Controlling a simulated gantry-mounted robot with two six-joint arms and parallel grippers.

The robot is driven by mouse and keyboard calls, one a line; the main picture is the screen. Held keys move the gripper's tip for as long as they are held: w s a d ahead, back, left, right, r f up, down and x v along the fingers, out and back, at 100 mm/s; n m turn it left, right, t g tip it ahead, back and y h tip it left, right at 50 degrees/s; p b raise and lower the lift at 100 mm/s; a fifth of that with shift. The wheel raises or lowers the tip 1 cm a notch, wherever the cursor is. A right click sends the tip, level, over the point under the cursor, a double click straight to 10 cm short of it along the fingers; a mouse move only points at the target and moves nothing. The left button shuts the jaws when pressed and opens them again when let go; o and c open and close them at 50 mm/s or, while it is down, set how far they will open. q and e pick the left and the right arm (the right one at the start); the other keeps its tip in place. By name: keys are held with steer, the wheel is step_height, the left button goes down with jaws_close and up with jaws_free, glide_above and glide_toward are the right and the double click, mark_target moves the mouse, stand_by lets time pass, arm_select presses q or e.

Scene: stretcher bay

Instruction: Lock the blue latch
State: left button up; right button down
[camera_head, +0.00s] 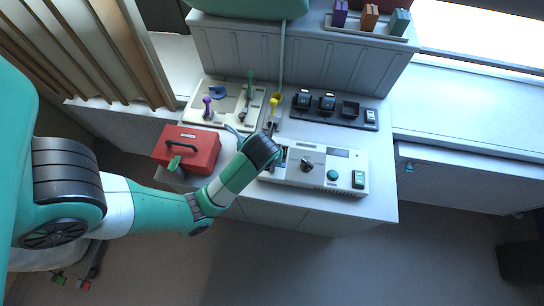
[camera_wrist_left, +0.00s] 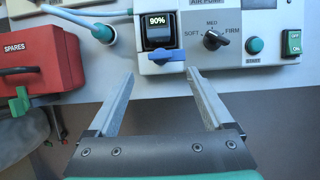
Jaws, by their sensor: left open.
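The blue latch (camera_wrist_left: 165,55) is a small blue handle lying roughly crosswise just below a display reading 90% (camera_wrist_left: 158,28), at the left end of the white control box. My left gripper (camera_wrist_left: 161,77) is open and empty in the left wrist view. Its two fingertips are spread to either side, just short of the latch, with the latch ahead of the gap. No contact shows. In the head view my left wrist covers the left end of the control box (camera_head: 318,183), and the fingers and latch cannot be made out there. My right gripper is not in view.
A red spares box (camera_head: 188,148) stands left of the control box. A black dial (camera_wrist_left: 215,40), a green start button (camera_wrist_left: 255,45) and a green switch (camera_wrist_left: 292,42) sit right of the latch.

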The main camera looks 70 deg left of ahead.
arm_select(q)
steer(key=b+x, duration=0.5)
steer(key=x, duration=0.3)
steer(key=shift+f, duration=0.1)
steer(key=shift+a+f, duration=0.2)
steer(key=shift+f, duration=0.1)
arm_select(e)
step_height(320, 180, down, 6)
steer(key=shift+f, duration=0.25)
arm_select(q)
jaws_close()
